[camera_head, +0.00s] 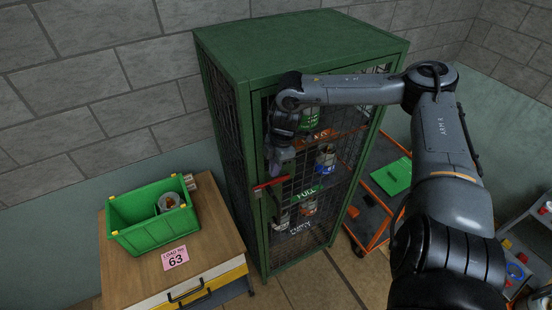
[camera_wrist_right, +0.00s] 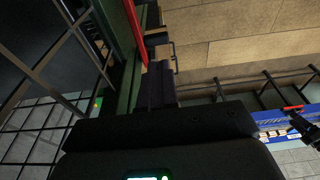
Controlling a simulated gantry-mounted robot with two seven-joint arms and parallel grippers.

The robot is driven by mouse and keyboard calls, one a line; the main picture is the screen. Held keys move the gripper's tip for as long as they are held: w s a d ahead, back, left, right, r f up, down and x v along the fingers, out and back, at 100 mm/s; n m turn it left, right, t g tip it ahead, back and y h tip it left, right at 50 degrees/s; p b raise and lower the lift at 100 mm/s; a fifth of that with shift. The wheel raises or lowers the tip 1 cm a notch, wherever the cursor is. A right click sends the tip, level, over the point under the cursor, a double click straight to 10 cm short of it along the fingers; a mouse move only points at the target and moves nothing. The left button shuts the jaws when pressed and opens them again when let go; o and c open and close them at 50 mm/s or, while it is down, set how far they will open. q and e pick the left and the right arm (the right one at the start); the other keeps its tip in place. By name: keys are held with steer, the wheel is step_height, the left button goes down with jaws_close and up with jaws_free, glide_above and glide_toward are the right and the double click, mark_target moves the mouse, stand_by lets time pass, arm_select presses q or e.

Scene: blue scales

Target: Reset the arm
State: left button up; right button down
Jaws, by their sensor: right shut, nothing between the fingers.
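My right arm reaches in from the right of the head view to the front of a green mesh cabinet (camera_head: 300,38). My right gripper (camera_head: 274,168) is shut and empty, close to the cabinet's front left edge, just above a red handle (camera_head: 270,183). I cannot tell whether it touches the door. The right wrist view shows the dark shut fingers (camera_wrist_right: 160,82) beside the mesh (camera_wrist_right: 40,70) and a red bar (camera_wrist_right: 134,22). The cabinet's mesh door looks shut. My left gripper is not in view.
A green crate (camera_head: 148,240) holding a canister (camera_head: 170,202) stands on a wooden-topped cabinet (camera_head: 215,225), with a pink "63" card (camera_head: 175,257). Canisters sit on the mesh cabinet's shelves. An orange-framed cart (camera_head: 375,228) stands right of it. Grey shelving is at far right.

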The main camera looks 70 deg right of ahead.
steer(key=s+a+f+y+p, duration=0.1)
steer(key=s+a+f+y, duration=0.2)
steer(key=a, duration=0.5)
steer(key=s+a+f+g+y, duration=0.1)
steer(key=s+a+f+y, duration=0.15)
steer(key=a+f, duration=0.45)
steer(key=s+a+f+y+p, duration=0.1)
steer(key=s+a+f+y, duration=0.15)
steer(key=a, duration=0.65)
steer(key=w+a+r+m+t+h+p, duration=0.1)
steer(key=a+m+t, duration=0.15)
steer(key=a, duration=0.35)
steer(key=w+a+r+m+t, duration=0.1)
steer(key=w+a+r+t, duration=0.15)
steer(key=a, duration=0.35)
steer(key=w+a+m+t+h+p, duration=0.1)
steer(key=a+m+t, duration=0.15)
steer(key=a, duration=0.35)
steer(key=s+d+m+g+h, duration=0.1)
steer(key=s+d+g+h, duration=0.1)
steer(key=d, duration=0.3)
steer(key=s+d+r+m+g+h, duration=0.1)
steer(key=s+d+g+h, duration=0.1)
steer(key=s+d+h, duration=0.2)
steer(key=shift+d+r+m+h, duration=0.15)
steer(key=shift+d+m+h, duration=0.25)
steer(key=shift+d+h, duration=0.35)
